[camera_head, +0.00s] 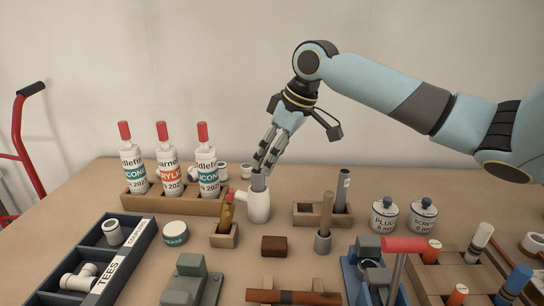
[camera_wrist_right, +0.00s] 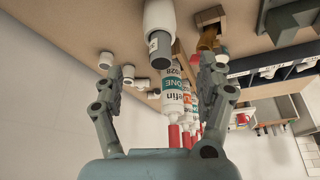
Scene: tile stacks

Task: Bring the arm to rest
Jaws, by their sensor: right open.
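My right gripper (camera_head: 264,164) comes in from the upper right and points down at the back middle of the table. Its two fingers stand apart in the wrist view (camera_wrist_right: 164,74), with nothing held between them. Just below the fingertips stands a white pot (camera_head: 259,205) with a dark grey rod (camera_head: 258,182) upright in it. The pot (camera_wrist_right: 158,14) and rod (camera_wrist_right: 160,50) also show beyond the fingers in the wrist view. I cannot tell whether a fingertip touches the rod. My left gripper is not in view.
A wooden rack (camera_head: 180,203) holds white bottles with red caps left of the pot. A small brass-coloured item stands in a wooden block (camera_head: 224,238). Right are a wooden tray (camera_head: 305,215), jars (camera_head: 384,216) and a red-handled tool (camera_head: 403,245). The space above the table's left half is free.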

